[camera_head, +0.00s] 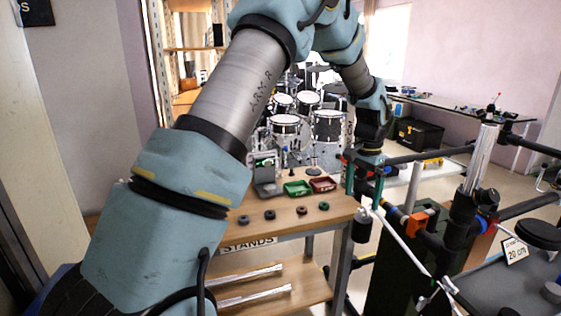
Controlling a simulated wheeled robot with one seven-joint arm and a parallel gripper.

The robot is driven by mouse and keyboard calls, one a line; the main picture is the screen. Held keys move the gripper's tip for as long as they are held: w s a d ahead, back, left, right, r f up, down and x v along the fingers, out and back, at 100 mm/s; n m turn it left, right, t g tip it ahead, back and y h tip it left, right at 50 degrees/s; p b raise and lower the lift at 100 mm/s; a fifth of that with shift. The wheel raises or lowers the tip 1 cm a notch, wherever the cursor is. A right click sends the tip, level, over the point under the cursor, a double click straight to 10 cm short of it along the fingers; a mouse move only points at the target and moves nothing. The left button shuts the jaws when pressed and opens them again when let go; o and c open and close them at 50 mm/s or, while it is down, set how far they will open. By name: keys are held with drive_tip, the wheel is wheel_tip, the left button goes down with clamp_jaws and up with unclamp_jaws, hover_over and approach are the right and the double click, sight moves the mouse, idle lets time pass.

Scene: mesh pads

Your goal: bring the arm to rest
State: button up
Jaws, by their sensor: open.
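My arm rises from the lower left, bends at the top of the view and comes down on the right. My gripper (364,190) hangs at its end, pointing down, just off the right end of the wooden table (290,222). Its two fingers are apart and I see nothing held between them. The fingers partly blend with the equipment behind them.
On the table stand a green tray (297,188), a red tray (322,184), a grey device (266,178) and several small dark round pads (270,215). A rack with black bars (465,205) stands close on the right. Drums (328,126) stand behind.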

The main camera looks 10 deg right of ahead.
drive_tip(key=s+a+r+n, duration=0.1)
drive_tip(key=a+r+n, duration=0.15)
drive_tip(key=a, duration=0.85)
drive_tip(key=a+r+n, duration=0.1)
drive_tip(key=a+n, duration=0.2)
drive_tip(key=a, duration=0.8)
drive_tip(key=s+a+n, duration=0.2)
drive_tip(key=s+a, duration=0.3)
drive_tip(key=a, duration=0.2)
drive_tip(key=s+a+n+t, duration=0.1)
drive_tip(key=s+a+n, duration=0.2)
drive_tip(key=s+a, duration=0.2)
drive_tip(key=a, duration=0.3)
drive_tip(key=shift+s+n+t, duration=0.3)
drive_tip(key=shift+n, duration=0.05)
drive_tip(key=shift+f, duration=0.1)
